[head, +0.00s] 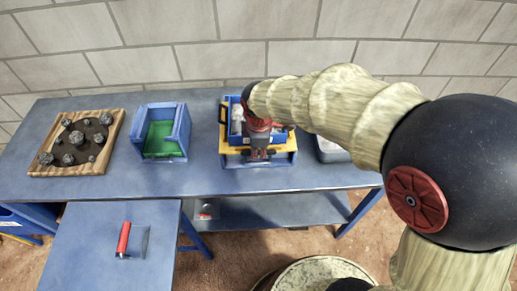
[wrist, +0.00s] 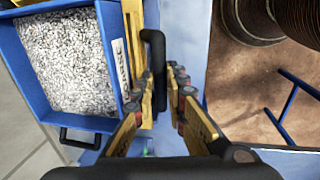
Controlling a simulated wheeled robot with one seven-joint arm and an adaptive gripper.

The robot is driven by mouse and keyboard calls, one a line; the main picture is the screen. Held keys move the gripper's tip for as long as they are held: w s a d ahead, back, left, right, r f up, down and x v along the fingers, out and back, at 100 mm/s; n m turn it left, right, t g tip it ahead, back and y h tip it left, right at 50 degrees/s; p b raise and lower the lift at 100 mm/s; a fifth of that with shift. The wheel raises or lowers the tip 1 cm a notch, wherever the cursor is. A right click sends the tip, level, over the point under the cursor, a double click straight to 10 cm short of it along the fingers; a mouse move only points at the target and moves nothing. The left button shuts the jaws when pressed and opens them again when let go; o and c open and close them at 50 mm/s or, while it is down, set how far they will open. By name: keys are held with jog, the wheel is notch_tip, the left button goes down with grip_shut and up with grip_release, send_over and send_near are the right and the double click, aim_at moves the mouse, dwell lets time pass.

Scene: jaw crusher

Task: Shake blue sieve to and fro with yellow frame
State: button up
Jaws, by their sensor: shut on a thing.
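The blue sieve (head: 233,101) sits within the yellow frame (head: 223,138) on the blue bench, partly hidden by my arm. In the wrist view the sieve (wrist: 103,68) is filled with grey-white granules, and a strip of the yellow frame (wrist: 133,22) runs along its side. My gripper (head: 260,153) is at the near side of the sieve. In the wrist view its fingers (wrist: 167,78) are closed around a black upright handle (wrist: 154,50) beside the frame. Another black handle (wrist: 78,143) shows on an adjacent sieve side. The handle's attachment is partly hidden.
A blue box with a green inside (head: 180,112) and a wooden-rimmed tray of rocks (head: 116,122) stand to the left. A grey container (head: 330,151) is close on the right, partly behind my arm. A red-handled tool (head: 124,238) lies on the front table.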

grip_shut()
dwell(0.3)
jog(key=shift+w+r, duration=0.1)
jog(key=shift+w, duration=0.2)
jog(key=w+p, duration=0.3)
jog(key=w, duration=0.2)
jog(key=o, duration=0.7)
grip_release()
notch_tip(320, 180, up, 12)
jog(key=s, duration=0.2)
jog(key=shift+s+f, duration=0.15)
jog(key=shift+f, duration=0.05)
